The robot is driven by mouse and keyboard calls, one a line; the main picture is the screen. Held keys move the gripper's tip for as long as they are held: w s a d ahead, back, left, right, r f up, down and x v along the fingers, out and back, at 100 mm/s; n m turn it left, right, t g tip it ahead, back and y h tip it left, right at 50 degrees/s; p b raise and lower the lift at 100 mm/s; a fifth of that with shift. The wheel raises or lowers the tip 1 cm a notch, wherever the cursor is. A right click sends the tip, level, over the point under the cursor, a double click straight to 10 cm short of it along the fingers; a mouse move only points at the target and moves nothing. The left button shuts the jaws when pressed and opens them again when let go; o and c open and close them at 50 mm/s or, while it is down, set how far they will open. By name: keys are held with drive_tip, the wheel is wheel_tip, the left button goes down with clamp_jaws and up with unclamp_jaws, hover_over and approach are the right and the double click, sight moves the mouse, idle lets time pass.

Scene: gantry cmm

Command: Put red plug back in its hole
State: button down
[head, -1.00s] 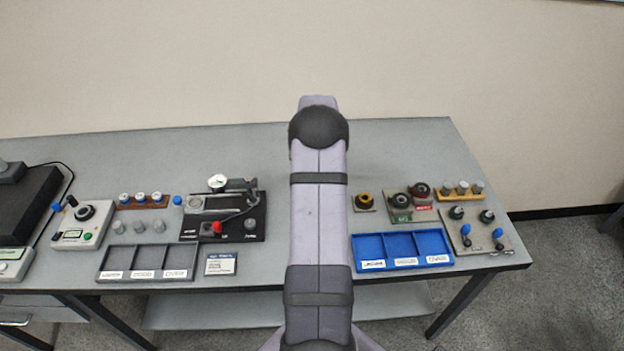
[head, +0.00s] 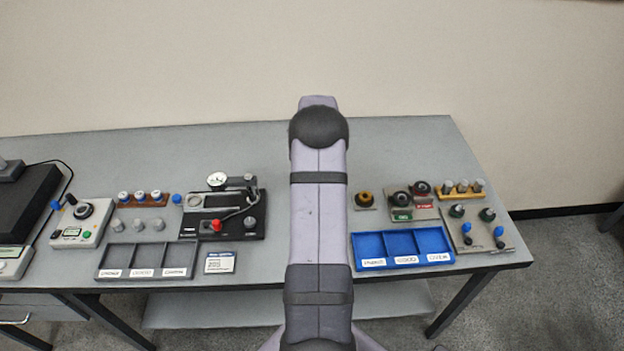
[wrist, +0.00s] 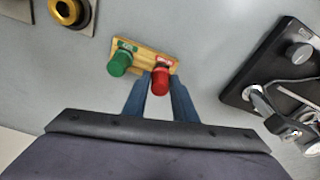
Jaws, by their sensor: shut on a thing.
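The red plug (wrist: 160,84) shows in the wrist view between the two blue-grey fingers of my gripper (wrist: 161,92). My gripper is shut on it. The plug is at the right end of a small wooden block (wrist: 141,54), over or against the block's near edge. A red and white label shows just behind the plug. The hole is hidden, and I cannot tell whether the plug's lower end is in it. A green plug (wrist: 120,64) stands at the block's left end. In the head view my arm hides the gripper, the block and both plugs.
A black fixture plate (wrist: 262,92) with a metal clamp lies right of the block. A plate with a yellow ring (wrist: 68,10) lies at upper left. In the head view, a blue tray (head: 402,232) stands right of my arm and a grey tray (head: 147,275) left.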

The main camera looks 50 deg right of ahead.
drive_tip(key=shift+f+b, duration=0.35)
drive_tip(key=shift+f, duration=0.2)
idle(0.5)
drive_tip(key=c, duration=0.9)
unclamp_jaws()
drive_tip(key=shift+c, duration=0.2)
drive_tip(key=shift+r, duration=0.2)
drive_tip(key=shift+r+p, duration=2.45)
drive_tip(key=shift+r, duration=0.9)
